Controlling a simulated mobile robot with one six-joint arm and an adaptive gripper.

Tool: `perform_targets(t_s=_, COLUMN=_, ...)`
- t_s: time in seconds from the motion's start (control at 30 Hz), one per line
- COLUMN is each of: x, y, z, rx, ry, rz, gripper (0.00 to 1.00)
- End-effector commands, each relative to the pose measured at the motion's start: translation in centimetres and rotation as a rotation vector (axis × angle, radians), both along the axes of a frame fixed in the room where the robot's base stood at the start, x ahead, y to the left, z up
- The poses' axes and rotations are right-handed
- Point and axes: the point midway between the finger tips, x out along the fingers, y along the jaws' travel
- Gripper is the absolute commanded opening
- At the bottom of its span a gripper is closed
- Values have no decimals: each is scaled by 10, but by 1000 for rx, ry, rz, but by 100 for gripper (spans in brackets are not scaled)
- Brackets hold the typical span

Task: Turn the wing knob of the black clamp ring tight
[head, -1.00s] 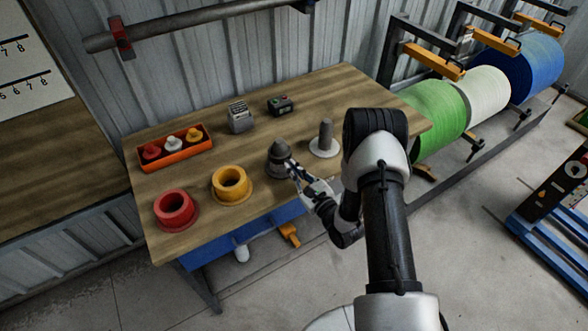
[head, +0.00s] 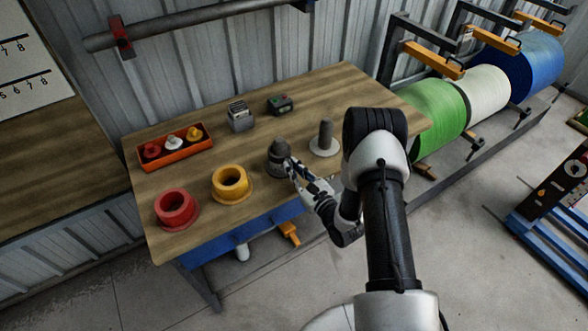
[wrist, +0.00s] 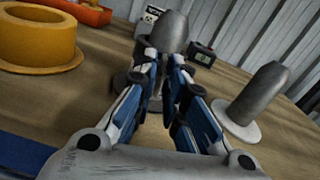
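A dark grey, round-topped post (head: 279,148) stands on a flanged base near the front of the wooden bench, and I take its dark lower part to be the black clamp ring. The post also shows at the top centre of the wrist view (wrist: 169,32). My gripper (head: 289,168) is low at its front right side. In the wrist view my gripper (wrist: 165,68) has its fingertips close together, with a narrow gap between them in front of the post. The fingers hide the lower part of the post. I cannot make out the wing knob or whether the fingertips touch it.
A bare grey post (head: 325,135) stands close on the right. A yellow ring (head: 232,184) and a red ring (head: 176,209) lie to the left. Behind are an orange tray (head: 178,158), a grey box (head: 240,118) and a dark button box (head: 281,104). The bench's back right is clear.

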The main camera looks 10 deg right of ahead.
Motion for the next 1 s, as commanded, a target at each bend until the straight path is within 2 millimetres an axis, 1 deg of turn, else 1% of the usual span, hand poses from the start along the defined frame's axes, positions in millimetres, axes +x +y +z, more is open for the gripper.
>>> perform_targets(t_s=0.03, x=0, y=0, z=0, rx=0, ry=0, rz=0, gripper=18)
perform_targets(t_s=0.13, x=0, y=0, z=0, rx=0, ry=0, rz=0, gripper=25)
perform_targets(t_s=0.43, x=0, y=0, z=0, rx=0, ry=0, rz=0, gripper=25)
perform_targets(t_s=0.53, x=-6, y=-2, z=0, rx=0, ry=1, rz=0, gripper=25)
perform_targets(t_s=0.67, x=-24, y=-10, z=-1, rx=1, ry=3, rz=-2, gripper=25)
perform_targets(t_s=0.9, x=-73, y=-28, z=-1, rx=3, ry=3, rz=-6, gripper=25)
perform_targets(t_s=1.0, x=-90, y=-34, z=-1, rx=2, ry=3, rz=-4, gripper=25)
